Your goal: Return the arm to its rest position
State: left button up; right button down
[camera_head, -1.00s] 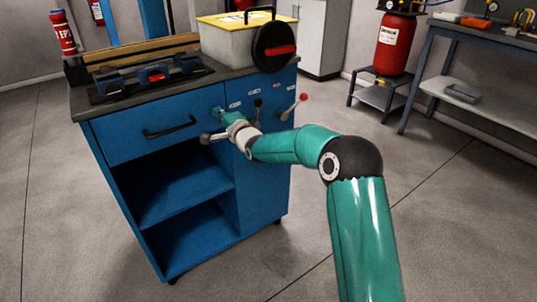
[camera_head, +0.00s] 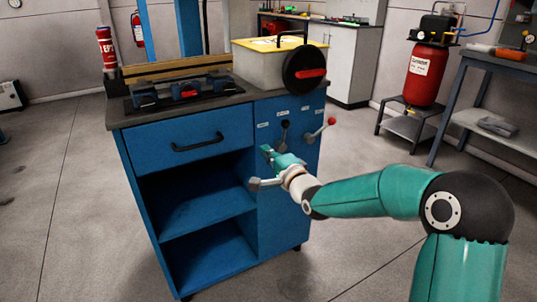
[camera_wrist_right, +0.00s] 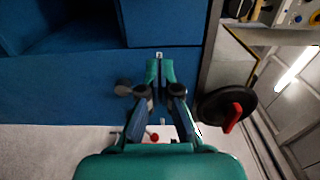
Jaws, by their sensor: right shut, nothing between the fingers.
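My right arm reaches in from the right in the head view. Its green gripper (camera_head: 268,153) is shut and empty, in front of the blue cabinet's (camera_head: 275,210) right-hand panel. Around it are several levers: a grey-knobbed lever (camera_head: 262,183) just below left, a dark lever (camera_head: 284,132) above and a red-knobbed lever (camera_head: 322,130) to the right. In the right wrist view the closed fingertips (camera_wrist_right: 160,72) point at the blue panel; I cannot tell whether they touch it. My left gripper is not in view.
A black handwheel (camera_head: 304,72) with a red handle sits at the cabinet's upper right. A drawer handle (camera_head: 197,142) sticks out at the left. A red tank (camera_head: 428,75) on a stand and a workbench (camera_head: 500,65) are at the right. The floor around the cabinet is clear.

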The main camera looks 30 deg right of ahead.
jog(key=s+a+f+n+g+y, duration=0.1)
jog(key=s+a+f+g, duration=0.2)
jog(key=a+f, duration=0.55)
jog(key=s+a+f+n+g+y, duration=0.1)
jog(key=s+a+f+g+y, duration=0.15)
jog(key=f, duration=1.05)
jog(key=s+a+f+n+g+y, duration=0.1)
jog(key=s+a+f+n+g, duration=0.15)
jog(key=a+f, duration=0.6)
jog(key=s+a+f+n+g, duration=0.35)
jog(key=s+f, duration=0.35)
jog(key=s, duration=0.4)
jog(key=s+a+f+n+g, duration=0.2)
jog(key=s+f+n+g, duration=0.4)
jog(key=s, duration=0.5)
notch_tip(320, 180, up, 28)
jog(key=s+n+p, duration=0.2)
jog(key=p, duration=2.7)
jog(key=shift+s+d+n+y, duration=0.15)
jog(key=shift+s+n+y, duration=0.2)
jog(key=shift+n, duration=0.05)
jog(key=shift+r, duration=0.1)
